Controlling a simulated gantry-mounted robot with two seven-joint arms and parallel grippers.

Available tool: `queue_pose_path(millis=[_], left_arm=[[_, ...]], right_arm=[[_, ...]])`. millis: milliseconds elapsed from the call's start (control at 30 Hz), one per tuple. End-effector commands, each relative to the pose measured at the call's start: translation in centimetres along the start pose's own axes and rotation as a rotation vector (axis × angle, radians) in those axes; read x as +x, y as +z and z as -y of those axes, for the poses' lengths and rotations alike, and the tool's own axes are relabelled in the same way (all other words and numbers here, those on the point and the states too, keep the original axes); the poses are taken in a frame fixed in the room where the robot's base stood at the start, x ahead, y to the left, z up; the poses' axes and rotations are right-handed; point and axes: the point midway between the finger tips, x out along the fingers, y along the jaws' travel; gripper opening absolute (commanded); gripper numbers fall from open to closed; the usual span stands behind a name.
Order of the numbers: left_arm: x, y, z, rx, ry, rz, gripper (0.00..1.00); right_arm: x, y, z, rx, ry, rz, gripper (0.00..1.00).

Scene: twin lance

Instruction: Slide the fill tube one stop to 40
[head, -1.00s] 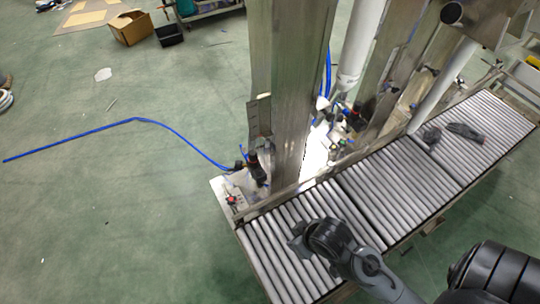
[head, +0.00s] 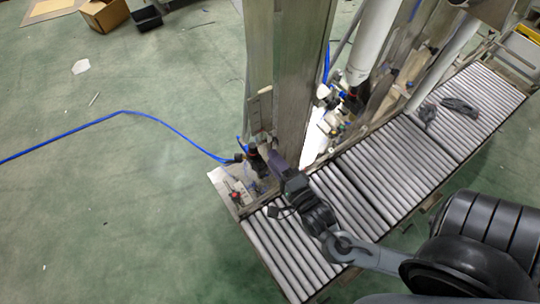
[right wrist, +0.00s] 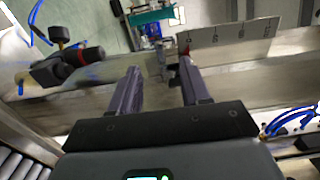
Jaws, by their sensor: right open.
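A metal scale plate (right wrist: 228,40) with notches and small marks shows in the right wrist view, with a small red tip (right wrist: 185,49) at its left end. The plate also shows on the steel column in the head view (head: 258,112). My right gripper (right wrist: 160,72) is open, its dark fingers apart and pointing toward a small metal part (right wrist: 155,62) below the plate's left end. I cannot tell which part is the fill tube. In the head view my right gripper (head: 278,158) is at the column's foot. My left gripper is out of view.
A black fitting with a red ring (right wrist: 75,62) is left of the fingers. The roller conveyor (head: 385,180) runs below, with dark glove-like items (head: 460,107) at its far end. A blue hose (head: 125,112) lies on open green floor.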

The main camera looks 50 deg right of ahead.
Motion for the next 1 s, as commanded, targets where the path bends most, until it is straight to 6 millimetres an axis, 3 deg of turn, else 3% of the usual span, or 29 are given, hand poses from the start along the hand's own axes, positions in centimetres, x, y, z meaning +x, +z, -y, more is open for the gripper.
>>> queue_pose_path(millis=[167,700,1000], left_arm=[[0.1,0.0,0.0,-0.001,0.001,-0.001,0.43],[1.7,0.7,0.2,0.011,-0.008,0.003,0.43],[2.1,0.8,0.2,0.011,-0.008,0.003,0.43]], right_arm=[[0.6,0.2,0.1,-0.008,0.001,0.013,0.47],[5.8,0.2,0.0,-0.010,0.001,0.013,0.47],[7.5,0.3,0.0,-0.010,0.004,0.013,0.47]])
